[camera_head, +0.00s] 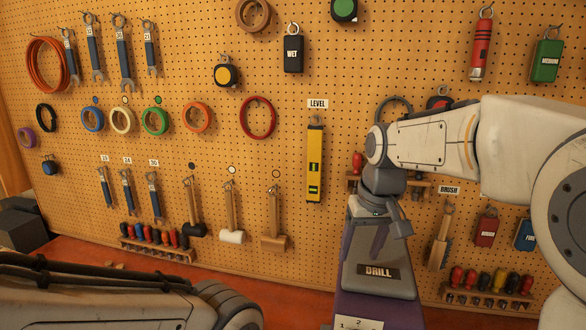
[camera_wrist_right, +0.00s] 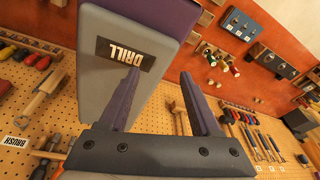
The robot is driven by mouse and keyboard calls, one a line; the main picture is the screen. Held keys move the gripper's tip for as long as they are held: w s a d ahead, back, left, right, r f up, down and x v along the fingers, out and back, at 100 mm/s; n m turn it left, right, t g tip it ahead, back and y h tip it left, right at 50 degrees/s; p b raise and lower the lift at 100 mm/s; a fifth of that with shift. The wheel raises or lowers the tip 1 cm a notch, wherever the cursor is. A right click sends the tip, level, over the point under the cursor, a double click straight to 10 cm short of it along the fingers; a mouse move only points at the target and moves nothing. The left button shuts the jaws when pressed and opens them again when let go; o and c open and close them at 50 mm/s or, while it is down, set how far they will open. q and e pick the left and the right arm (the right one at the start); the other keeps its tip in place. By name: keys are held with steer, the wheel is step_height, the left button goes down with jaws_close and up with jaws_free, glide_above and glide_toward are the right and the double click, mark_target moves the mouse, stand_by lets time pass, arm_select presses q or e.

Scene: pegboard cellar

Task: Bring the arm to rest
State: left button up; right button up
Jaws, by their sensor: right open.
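My right arm comes in from the right in the head view, bent down at the wrist. My right gripper (camera_head: 368,238) is over the upper part of a grey and purple case (camera_head: 378,290) labelled DRILL. In the right wrist view my right gripper (camera_wrist_right: 160,82) has its two purple fingers apart with nothing gripped between them. The DRILL case (camera_wrist_right: 130,30) lies beyond the fingers; whether they touch it I cannot tell. My left arm shows only as a dark and grey link at the bottom left of the head view, its gripper out of sight.
A pegboard (camera_head: 290,150) with hung wrenches, tape rolls, hammers and a yellow level (camera_head: 314,165) stands behind. A screwdriver rack (camera_head: 487,295) is low at right, a brush (camera_head: 440,240) above it. The red bench top (camera_head: 290,285) has bare room left of the case.

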steer(key=s+a+f+n+g, duration=0.1)
steer(key=s+a+f+n, duration=0.2)
steer(key=s, duration=0.5)
steer(key=s+a+f+n, duration=0.1)
steer(key=s+a+f, duration=0.25)
steer(key=s, duration=0.45)
steer(key=s+a+f+n+g, duration=0.15)
steer(key=s+f, duration=0.25)
steer(key=s, duration=0.5)
step_height(320, 180, down, 18)
steer(key=b, duration=1.7)
steer(key=shift+s+f+b, duration=0.2)
steer(key=shift+s+b, duration=0.2)
steer(key=shift+a+n, duration=0.1)
steer(key=shift+n, duration=0.15)
